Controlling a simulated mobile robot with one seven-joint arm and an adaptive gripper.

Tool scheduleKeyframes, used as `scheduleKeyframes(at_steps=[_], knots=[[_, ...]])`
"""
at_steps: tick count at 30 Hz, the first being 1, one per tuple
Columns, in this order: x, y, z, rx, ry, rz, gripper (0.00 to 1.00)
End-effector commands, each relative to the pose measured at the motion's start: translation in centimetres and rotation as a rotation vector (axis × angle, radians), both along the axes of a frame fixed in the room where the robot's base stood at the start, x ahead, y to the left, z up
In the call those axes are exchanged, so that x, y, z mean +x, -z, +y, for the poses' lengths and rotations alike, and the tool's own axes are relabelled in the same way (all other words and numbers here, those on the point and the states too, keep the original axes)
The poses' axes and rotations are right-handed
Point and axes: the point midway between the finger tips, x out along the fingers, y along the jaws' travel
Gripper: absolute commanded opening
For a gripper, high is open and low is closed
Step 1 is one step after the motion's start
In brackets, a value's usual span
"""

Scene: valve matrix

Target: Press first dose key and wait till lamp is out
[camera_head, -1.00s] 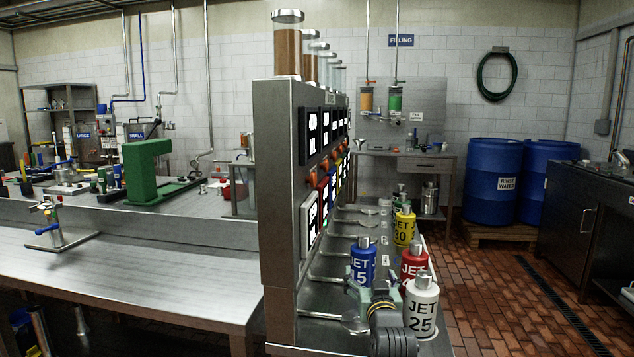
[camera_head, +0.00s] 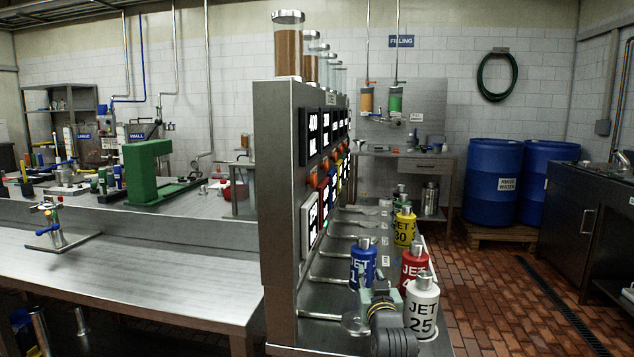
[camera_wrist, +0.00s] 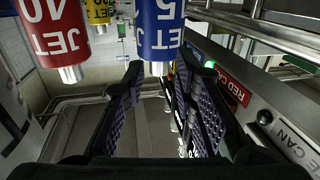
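The dosing panel (camera_head: 278,200) is a tall steel wall with black display screens (camera_head: 313,132) and a row of coloured parts along its face. The wrist view shows its edge with a red "RED CAN" label (camera_wrist: 233,93), a "WHITE CAN" label (camera_wrist: 293,147) and a round black knob or key (camera_wrist: 265,117). A small green light (camera_wrist: 210,64) shows near the red label. I cannot tell which part is the first dose key. My gripper (camera_head: 379,290) is low in front of the panel, beside the cans. Its two fingers (camera_wrist: 160,82) are apart, with nothing clearly gripped.
A blue can (camera_head: 364,265) stands just beyond my gripper and shows between the fingers in the wrist view (camera_wrist: 159,28). A white can (camera_head: 421,308), red can (camera_head: 414,265) and yellow can (camera_head: 405,230) stand close on the right. Steel spouts or arms (camera_head: 325,281) project from the panel.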

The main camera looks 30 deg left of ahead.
Motion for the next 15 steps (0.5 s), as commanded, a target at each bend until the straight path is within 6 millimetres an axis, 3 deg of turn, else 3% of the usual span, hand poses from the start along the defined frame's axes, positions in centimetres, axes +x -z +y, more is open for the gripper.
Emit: scheduleKeyframes(at_steps=[10, 15], knots=[[0.0, 0.0, 0.0, 0.0, 0.0, 0.0, 0.01], [0.0, 0.0, 0.0, 0.0, 0.0, 0.0, 0.0]])
